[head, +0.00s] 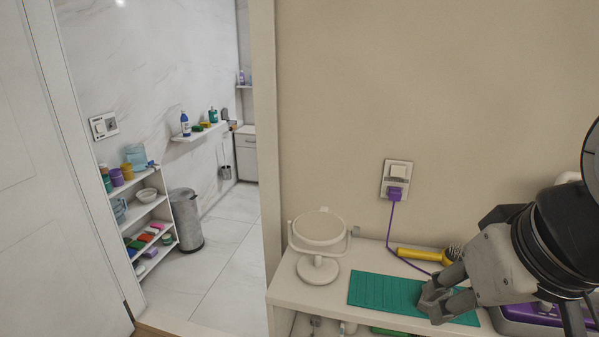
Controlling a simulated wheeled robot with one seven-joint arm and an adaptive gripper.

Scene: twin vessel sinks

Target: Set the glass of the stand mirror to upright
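The stand mirror (319,228) is cream-coloured and stands near the left end of the white shelf top. Its round head is tilted well back from upright and shows as a flattened oval facing mostly upward. A U-shaped yoke holds the head at both sides, above a short stem and a round base (317,271). My gripper (431,304) is to the right of the mirror, over the green mat. Its two fingers look apart with nothing between them, and it does not touch the mirror.
A ribbed green mat (382,292) lies right of the mirror on the shelf top (290,288). Behind it lie a yellow-handled brush (420,254) and a purple cord plugged into a wall outlet (397,180). A purple-and-grey item (530,315) sits at right. A doorway opens at left.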

